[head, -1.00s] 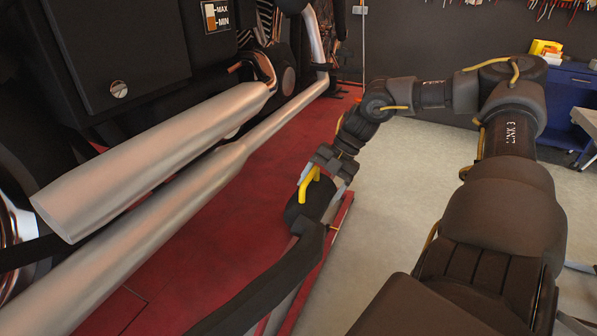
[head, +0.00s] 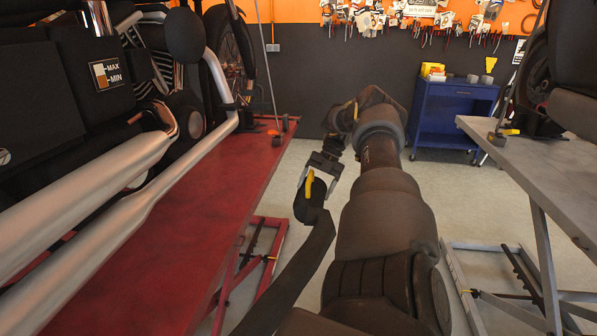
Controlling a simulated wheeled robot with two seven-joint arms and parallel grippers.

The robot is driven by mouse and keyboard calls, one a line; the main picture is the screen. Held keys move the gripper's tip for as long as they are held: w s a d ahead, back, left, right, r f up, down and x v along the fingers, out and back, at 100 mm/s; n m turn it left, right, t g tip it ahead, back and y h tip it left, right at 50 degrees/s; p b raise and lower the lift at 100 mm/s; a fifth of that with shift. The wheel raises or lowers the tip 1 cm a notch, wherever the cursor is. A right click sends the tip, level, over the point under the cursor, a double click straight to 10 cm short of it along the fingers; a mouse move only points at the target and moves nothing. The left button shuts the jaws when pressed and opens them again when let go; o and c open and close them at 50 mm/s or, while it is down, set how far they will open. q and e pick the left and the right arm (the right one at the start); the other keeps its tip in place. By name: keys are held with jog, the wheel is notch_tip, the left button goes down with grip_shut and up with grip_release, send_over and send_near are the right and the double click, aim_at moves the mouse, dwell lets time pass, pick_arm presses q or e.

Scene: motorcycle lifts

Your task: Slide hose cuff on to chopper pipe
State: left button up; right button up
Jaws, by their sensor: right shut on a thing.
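My right gripper (head: 318,172) is shut on the yellow handle of the black hose cuff (head: 308,207). The cuff is in the middle of the head view, to the right of the red lift's edge. A wide dark hose (head: 292,277) hangs from the cuff and runs down to the bottom edge. The chopper pipes are silver: an upper pipe (head: 85,190) and a lower pipe (head: 125,215), on the bike at the left. The cuff is clear of both pipes, and their rear ends are cut off by the left edge. My left gripper is out of view.
The red lift (head: 180,245) carries the chopper. A grey lift (head: 530,165) with another bike stands at the right. A blue tool cart (head: 450,118) is at the back. Open pale floor (head: 300,160) lies between the lifts.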

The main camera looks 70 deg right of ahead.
jog(key=shift+s+d+f, duration=0.15)
jog(key=shift+s+d, duration=0.05)
jog(key=shift+d, duration=0.3)
jog(key=shift+a+r, duration=0.2)
jog(key=shift+r, duration=0.25)
